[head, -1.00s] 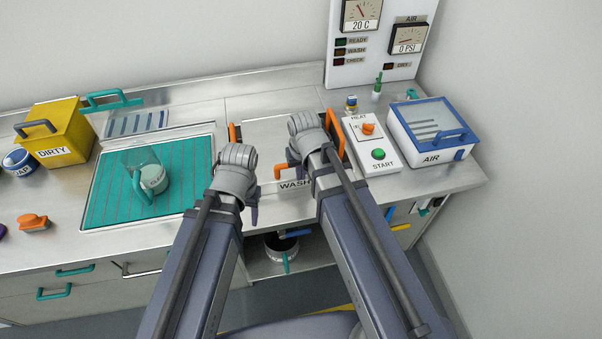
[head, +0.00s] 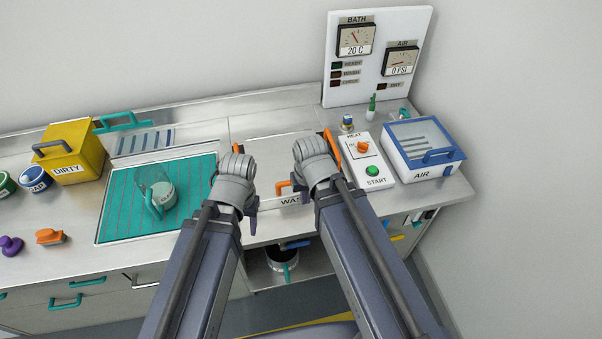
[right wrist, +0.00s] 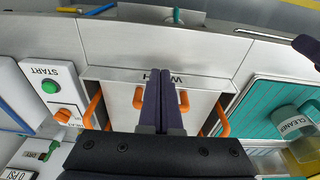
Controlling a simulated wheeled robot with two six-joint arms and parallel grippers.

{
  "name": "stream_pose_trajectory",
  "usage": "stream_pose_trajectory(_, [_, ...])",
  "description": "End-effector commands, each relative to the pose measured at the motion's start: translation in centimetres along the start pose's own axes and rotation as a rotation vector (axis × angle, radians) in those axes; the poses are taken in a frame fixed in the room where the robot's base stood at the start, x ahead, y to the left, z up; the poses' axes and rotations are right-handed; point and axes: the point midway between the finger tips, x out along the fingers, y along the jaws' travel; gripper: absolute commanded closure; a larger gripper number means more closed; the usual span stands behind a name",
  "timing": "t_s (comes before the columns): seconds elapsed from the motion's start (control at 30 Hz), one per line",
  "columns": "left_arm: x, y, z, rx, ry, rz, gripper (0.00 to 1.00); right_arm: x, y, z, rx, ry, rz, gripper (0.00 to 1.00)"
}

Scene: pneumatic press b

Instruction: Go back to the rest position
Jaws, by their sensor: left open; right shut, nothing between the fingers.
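My left gripper (head: 252,208) is over the front edge of the counter, left of the wash station lid (head: 270,155). Part of its dark purple fingers shows below the wrist, and the jaws are open and empty. My right gripper (right wrist: 165,102) is shut with nothing between its fingers, seen in the right wrist view above the WASH label. In the head view its fingers are hidden behind my wrist. A purple finger of my left gripper (right wrist: 308,50) shows at the right edge of the right wrist view.
Orange handles (head: 332,147) flank the wash lid. The HEAT/START box (head: 370,172) and the blue-framed AIR box (head: 422,150) stand to the right. A glass CLEANER jug (head: 162,190) sits on the teal mat (head: 120,210). A yellow DIRTY bin (head: 75,150) stands left.

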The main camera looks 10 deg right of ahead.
Motion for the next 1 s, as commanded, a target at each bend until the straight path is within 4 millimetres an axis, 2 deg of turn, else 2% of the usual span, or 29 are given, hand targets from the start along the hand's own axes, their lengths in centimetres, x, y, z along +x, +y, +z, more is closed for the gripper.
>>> stream_pose_trajectory(0.13, [0.1, 0.0, -0.1, 0.0, 0.0, 0.0, 0.47, -0.1, -3.0, 2.2, -0.13, -0.079, 0.027, 1.0])
stream_pose_trajectory(0.3, [0.1, 0.0, 0.0, 0.0, 0.0, 0.0, 0.47, -0.5, -5.4, 4.6, -0.258, -0.164, 0.065, 1.0])
stream_pose_trajectory(0.43, [0.1, 0.0, 0.0, 0.0, 0.0, 0.0, 0.47, -0.6, -5.9, 5.3, -0.292, -0.189, 0.078, 1.0])
stream_pose_trajectory(1.0, [0.1, 0.0, 0.0, 0.0, 0.0, 0.0, 0.47, -0.6, -5.9, 5.3, -0.29, -0.189, 0.077, 1.0])
